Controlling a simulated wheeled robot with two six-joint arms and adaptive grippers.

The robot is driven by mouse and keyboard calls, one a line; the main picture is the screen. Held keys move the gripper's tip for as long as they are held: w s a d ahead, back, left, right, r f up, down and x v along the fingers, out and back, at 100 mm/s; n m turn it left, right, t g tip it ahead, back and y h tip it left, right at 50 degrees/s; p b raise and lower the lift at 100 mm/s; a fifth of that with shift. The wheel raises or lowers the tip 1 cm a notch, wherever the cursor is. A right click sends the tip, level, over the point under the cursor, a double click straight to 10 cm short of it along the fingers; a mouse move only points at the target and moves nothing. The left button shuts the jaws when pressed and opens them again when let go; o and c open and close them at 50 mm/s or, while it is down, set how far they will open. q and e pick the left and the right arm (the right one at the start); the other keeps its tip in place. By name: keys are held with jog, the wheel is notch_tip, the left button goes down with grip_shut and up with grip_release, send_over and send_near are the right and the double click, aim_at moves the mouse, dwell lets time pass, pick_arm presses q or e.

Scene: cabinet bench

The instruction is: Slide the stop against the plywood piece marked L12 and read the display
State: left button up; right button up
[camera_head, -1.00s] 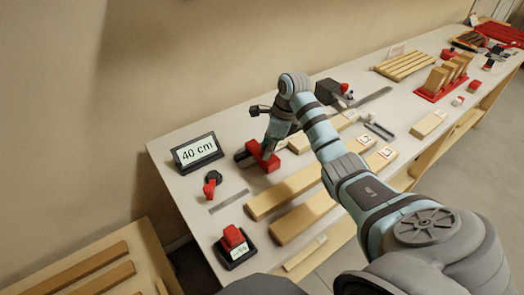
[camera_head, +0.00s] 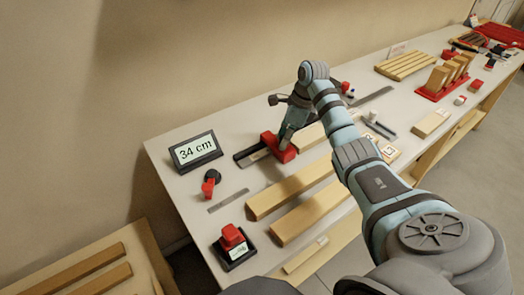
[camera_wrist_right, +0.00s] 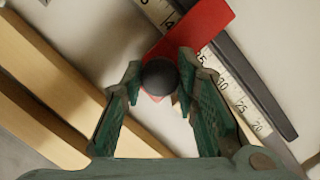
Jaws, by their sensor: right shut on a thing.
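The red stop (camera_head: 279,147) sits on a dark rail with a scale on the bench. My right gripper (camera_head: 287,136) is at the stop; in the right wrist view its fingers (camera_wrist_right: 158,80) are closed around the stop's dark round knob (camera_wrist_right: 160,76), with the red body (camera_wrist_right: 200,30) across the scale (camera_wrist_right: 235,92). A pale wooden piece (camera_head: 309,137) lies just right of the stop, partly hidden by my arm; I cannot read a mark on it or tell whether the stop touches it. The display (camera_head: 195,151) reads 34 cm. My left gripper is not in view.
Two long wooden bars (camera_head: 290,188) lie in front of the rail. A red-handled item (camera_head: 209,184) and a red block on a dark base (camera_head: 233,242) stand at the left. Farther back is a red rack (camera_head: 440,92).

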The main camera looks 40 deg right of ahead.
jog(key=shift+d, duration=0.6)
jog(key=shift+d, duration=0.2)
jog(key=o, duration=0.9)
jog(key=shift+d, duration=0.2)
notch_tip(320, 180, up, 9)
jog(key=p, duration=0.8)
